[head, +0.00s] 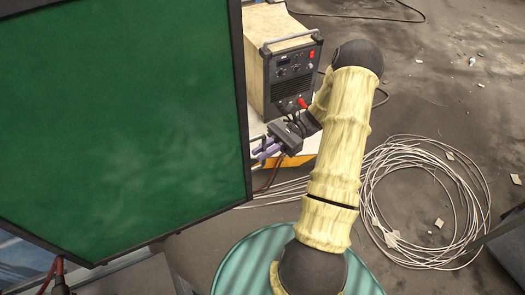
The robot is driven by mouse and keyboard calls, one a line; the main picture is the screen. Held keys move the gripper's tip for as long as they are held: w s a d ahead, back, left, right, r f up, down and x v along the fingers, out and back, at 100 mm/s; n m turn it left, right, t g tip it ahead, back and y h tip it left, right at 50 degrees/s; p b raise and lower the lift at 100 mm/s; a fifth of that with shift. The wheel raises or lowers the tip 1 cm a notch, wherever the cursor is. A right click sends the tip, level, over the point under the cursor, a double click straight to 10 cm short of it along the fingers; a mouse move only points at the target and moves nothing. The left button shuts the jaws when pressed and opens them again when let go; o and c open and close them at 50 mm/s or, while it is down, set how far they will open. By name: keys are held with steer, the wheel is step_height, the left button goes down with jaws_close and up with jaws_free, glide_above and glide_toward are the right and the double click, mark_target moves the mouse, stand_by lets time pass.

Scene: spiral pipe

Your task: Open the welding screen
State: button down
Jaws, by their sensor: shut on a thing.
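The welding screen (120,125) is a large green panel in a dark frame that fills the left of the head view. The purple-grey fingers are shut on the edge of the screen. The far fingertip and the exact contact are partly hidden behind the frame. My arm comes in from the bottom centre and bends at the top towards the screen.
A welding machine (290,75) stands on a light surface (322,140) behind my gripper. A coil of pale cable (430,255) lies on the floor at the right. A teal ribbed round object (232,265) is below my arm. Small scraps litter the dark floor.

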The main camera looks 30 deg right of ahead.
steer(key=c, duration=1.5)
jaws_free()
steer(key=shift+d, duration=0.15)
steer(key=shift+b+v, duration=1.9)
steer(key=shift+v, duration=6.7)
